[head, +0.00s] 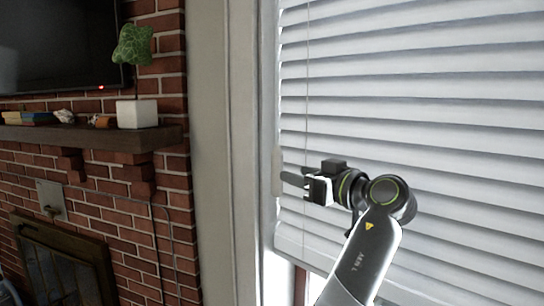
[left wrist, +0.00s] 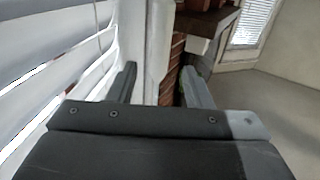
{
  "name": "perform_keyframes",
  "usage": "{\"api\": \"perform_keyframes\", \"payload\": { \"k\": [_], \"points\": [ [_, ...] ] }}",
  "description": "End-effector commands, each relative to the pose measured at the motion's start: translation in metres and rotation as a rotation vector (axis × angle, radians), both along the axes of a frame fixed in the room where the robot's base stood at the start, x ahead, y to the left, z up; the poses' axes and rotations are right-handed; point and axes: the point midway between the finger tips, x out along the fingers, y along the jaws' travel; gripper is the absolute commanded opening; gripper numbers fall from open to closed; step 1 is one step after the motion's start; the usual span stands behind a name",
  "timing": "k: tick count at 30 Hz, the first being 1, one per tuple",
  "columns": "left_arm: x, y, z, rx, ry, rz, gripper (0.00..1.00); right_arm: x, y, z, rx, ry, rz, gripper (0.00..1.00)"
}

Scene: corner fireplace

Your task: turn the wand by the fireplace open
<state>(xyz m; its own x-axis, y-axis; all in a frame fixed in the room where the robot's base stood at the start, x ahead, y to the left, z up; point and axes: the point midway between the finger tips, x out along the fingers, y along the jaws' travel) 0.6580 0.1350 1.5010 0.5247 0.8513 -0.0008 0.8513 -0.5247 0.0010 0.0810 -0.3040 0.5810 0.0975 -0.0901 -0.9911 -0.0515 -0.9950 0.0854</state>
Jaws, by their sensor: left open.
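White slatted blinds (head: 420,90) cover the window on the right in the head view. A thin upright line (head: 307,80) hangs down their left part. A pale, narrow upright piece (head: 277,170) sits at the blinds' left edge; I cannot tell for sure which of the two is the wand. My left gripper (head: 291,179) is open in front of the blinds, its fingers pointing left close to the pale piece. In the left wrist view, the fingers (left wrist: 160,82) stand apart with pale upright surfaces beyond them; no held object is clear. My right gripper is out of view.
A brick fireplace wall (head: 170,90) is on the left, with a dark mantel (head: 95,138) carrying a white pot (head: 137,114) and small items. Pale window trim (head: 225,150) separates bricks and blinds. Open floor (left wrist: 270,110) shows at right in the left wrist view.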

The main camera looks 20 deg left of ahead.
Motion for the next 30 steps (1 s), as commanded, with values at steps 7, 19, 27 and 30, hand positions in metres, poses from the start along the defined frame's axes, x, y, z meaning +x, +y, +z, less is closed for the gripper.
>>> {"api": "perform_keyframes", "payload": {
  "k": [7,19,27,30],
  "points": [
    [0.027,0.045,0.005,0.002,0.002,0.004,0.45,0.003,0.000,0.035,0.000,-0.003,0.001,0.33],
    [0.051,0.082,0.001,0.001,0.002,0.000,0.45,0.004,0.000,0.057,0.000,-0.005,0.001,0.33],
    [0.052,0.084,-0.001,0.001,0.001,-0.001,0.45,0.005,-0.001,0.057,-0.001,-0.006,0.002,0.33],
    [0.052,0.084,-0.001,0.001,0.001,-0.001,0.39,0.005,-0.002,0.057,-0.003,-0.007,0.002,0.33]
  ]
}}
